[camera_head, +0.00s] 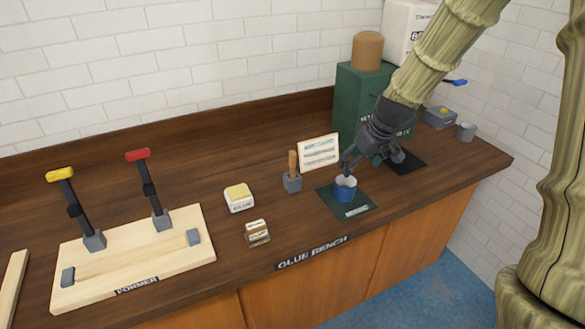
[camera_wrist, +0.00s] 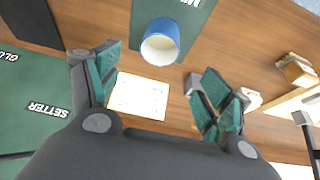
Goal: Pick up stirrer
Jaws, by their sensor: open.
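The likely stirrer is a wooden-handled stick (camera_head: 292,162) standing upright in a small grey holder (camera_head: 292,183), left of the green mat. My gripper (camera_head: 372,161) is open and empty, above and right of it, over the bench near the blue cup (camera_head: 345,189). In the wrist view the open fingers (camera_wrist: 153,70) show with bare bench, the white card (camera_wrist: 139,96) and the blue cup (camera_wrist: 161,43) beyond them. I cannot clearly make out the stick in that view; the right finger may hide it.
The blue cup stands on a green mat (camera_head: 331,199). A lettered card (camera_head: 318,152) stands just behind the stick. A green machine (camera_head: 350,95) rises behind my arm. A glue tub (camera_head: 239,198) and small box (camera_head: 257,232) lie left; a clamp board (camera_head: 130,265) is farther left.

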